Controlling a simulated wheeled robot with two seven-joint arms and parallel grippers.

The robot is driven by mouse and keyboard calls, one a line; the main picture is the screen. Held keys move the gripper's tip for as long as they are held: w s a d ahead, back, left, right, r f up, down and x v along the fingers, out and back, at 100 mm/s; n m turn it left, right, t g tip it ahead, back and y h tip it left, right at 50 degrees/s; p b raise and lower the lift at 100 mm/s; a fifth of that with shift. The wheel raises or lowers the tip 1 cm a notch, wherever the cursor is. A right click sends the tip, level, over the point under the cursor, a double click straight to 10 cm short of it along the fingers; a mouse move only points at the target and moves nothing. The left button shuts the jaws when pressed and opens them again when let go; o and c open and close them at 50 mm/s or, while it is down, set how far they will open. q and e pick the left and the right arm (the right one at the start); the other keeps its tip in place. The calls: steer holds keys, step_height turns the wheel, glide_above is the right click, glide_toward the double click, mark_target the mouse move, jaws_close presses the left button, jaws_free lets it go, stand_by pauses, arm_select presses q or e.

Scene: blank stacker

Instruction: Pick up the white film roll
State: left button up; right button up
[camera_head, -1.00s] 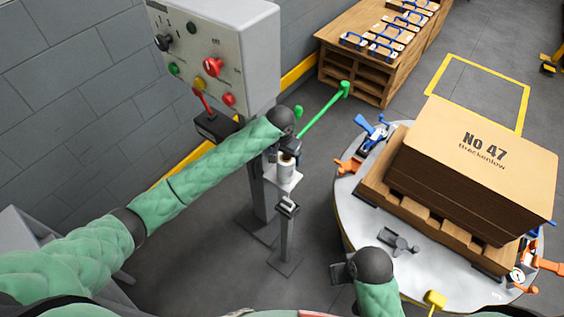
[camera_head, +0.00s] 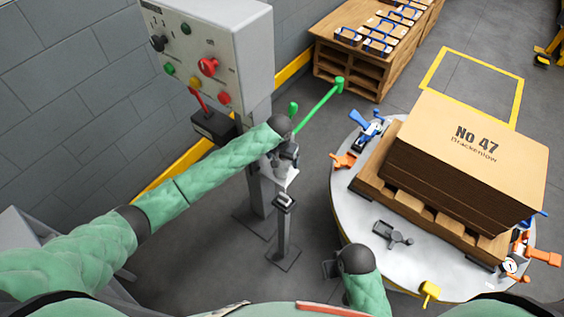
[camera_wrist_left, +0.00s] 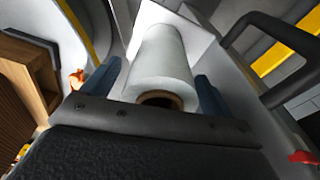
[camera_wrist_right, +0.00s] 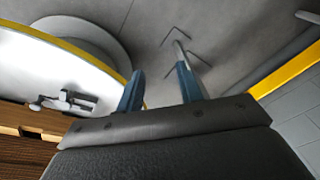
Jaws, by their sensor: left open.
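The white film roll (camera_wrist_left: 162,62) stands on a small pale shelf (camera_wrist_left: 152,17) and fills the middle of the left wrist view, its brown core end facing the camera. My left gripper (camera_wrist_left: 160,88) is open, with one blue finger on each side of the roll; I cannot tell whether they touch it. In the head view my left gripper (camera_head: 284,158) is at the small shelf (camera_head: 285,178) on the post and hides most of the roll. My right gripper (camera_wrist_right: 158,88) is open and empty, above the floor beside the round table.
A grey control box (camera_head: 212,55) with knobs and a green lever (camera_head: 322,108) stand close to my left arm. The round table (camera_head: 365,222) holds a pallet with a stack of brown sheets (camera_head: 465,165) and several clamps. A wooden bench (camera_head: 350,72) is at the back.

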arm_select(q)
steer(key=shift+f, duration=0.8)
steer(key=c, duration=1.3)
steer(key=shift+w+r, duration=0.1)
steer(key=shift+r, duration=0.05)
